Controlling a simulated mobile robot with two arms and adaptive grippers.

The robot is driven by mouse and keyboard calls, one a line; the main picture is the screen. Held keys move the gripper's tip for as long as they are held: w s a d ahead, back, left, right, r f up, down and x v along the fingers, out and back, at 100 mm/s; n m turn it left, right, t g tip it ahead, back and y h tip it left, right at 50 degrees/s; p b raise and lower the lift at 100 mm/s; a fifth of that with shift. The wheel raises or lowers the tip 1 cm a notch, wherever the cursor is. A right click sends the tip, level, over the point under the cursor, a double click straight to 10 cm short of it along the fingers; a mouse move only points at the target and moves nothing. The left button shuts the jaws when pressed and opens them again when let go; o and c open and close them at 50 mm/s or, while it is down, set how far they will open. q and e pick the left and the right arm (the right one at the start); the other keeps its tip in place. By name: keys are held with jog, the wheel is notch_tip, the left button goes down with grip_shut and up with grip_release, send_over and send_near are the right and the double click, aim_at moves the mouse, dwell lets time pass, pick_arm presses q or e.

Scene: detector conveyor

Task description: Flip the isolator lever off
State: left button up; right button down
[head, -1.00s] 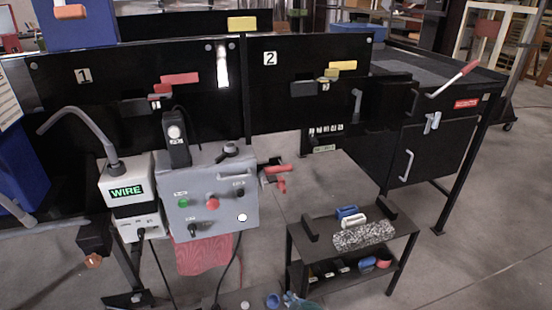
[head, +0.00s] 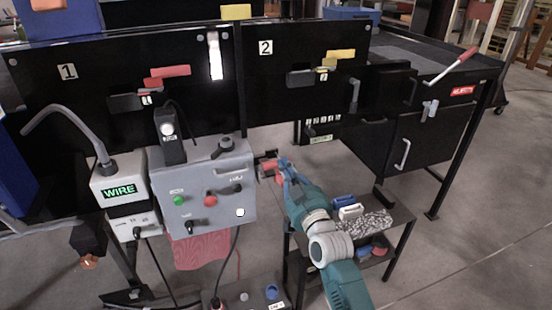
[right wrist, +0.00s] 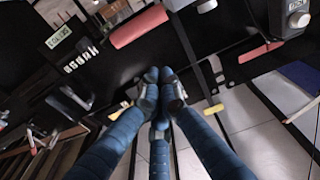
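A red lever handle (head: 266,169) shows to the right of the grey control box; I take it for the isolator lever, though no readable label confirms it. My right gripper (head: 283,167) has its blue fingers beside this handle in the head view and partly covers it. In the right wrist view a large red handle (right wrist: 138,26) lies above the fingertips, apart from them in the picture. The right gripper's fingers (right wrist: 160,95) converge close together with nothing visible held; how far they are closed is unclear. My left gripper is out of view.
The grey control box (head: 215,167) with buttons stands left of the gripper. A low black shelf (head: 402,216) with small parts stands under my right arm. Panels 1 (head: 100,85) and 2 (head: 275,100) carry other handles. A red-tipped lever (head: 450,66) is at the far right.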

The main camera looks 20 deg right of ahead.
aim_at(276, 164)
jog(key=shift+w, duration=0.1)
jog(key=w, duration=0.3)
jog(key=w+p, duration=0.1)
jog(key=w, duration=0.2)
jog(key=w+r, duration=0.1)
jog(key=w, duration=0.2)
jog(key=shift+w+a, duration=0.2)
jog(key=shift+w, duration=0.15)
jog(key=shift+s+f+p, duration=0.25)
jog(key=shift+s+f, duration=0.05)
jog(key=shift+f, duration=0.3)
jog(key=shift+s+f+p, duration=0.25)
jog(key=shift+f, duration=0.3)
jog(key=shift+s+f, duration=0.55)
jog(key=shift+f, duration=0.05)
